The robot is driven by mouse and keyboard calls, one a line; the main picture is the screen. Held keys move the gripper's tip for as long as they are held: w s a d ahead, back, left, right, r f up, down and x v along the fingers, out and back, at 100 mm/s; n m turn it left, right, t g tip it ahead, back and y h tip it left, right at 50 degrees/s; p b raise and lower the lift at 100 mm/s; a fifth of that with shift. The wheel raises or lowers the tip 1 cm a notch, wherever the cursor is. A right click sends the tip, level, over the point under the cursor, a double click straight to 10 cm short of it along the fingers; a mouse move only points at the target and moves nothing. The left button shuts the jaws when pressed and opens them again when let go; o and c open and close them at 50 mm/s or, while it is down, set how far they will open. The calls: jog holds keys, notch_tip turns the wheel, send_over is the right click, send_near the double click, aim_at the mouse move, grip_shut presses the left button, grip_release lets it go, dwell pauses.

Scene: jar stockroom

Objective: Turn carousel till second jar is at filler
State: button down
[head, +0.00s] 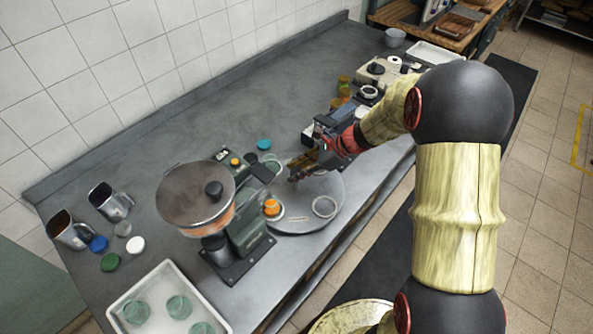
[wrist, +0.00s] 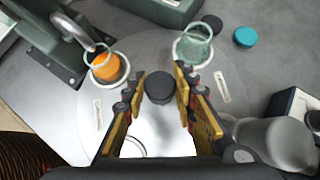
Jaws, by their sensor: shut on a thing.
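The round grey carousel (head: 305,218) stands on the counter beside the filler (head: 245,215), a green machine with a lidded hopper. A jar with orange contents (head: 271,208) sits on the carousel at the filler's spout; it also shows in the wrist view (wrist: 105,68). A clear, empty-looking jar (wrist: 193,46) stands on the far side of the carousel. My gripper (wrist: 160,82) is shut on the dark central knob (wrist: 160,88) of the carousel. In the head view my gripper (head: 296,174) partly hides the carousel.
A teal lid (head: 264,144) lies behind the carousel. A white tray with green glass jars (head: 125,294) is at the front left. Metal scoops (head: 110,203) and coloured lids lie left of the filler. Amber jars and a small scale stand farther back. The back counter is mostly clear.

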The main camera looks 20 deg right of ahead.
jog(key=shift+r+n+p, duration=0.1)
jog(key=shift+n+p, duration=0.2)
jog(key=shift+p, duration=0.1)
jog(key=shift+g+p, duration=0.3)
jog(key=shift+g, duration=0.1)
jog(key=shift+n, duration=0.5)
jog(key=c, duration=1.4)
grip_release()
jog(key=v, duration=1.2)
jog(key=shift+w+d, duration=0.15)
jog(key=shift+w, duration=0.05)
jog(key=shift+f, duration=0.2)
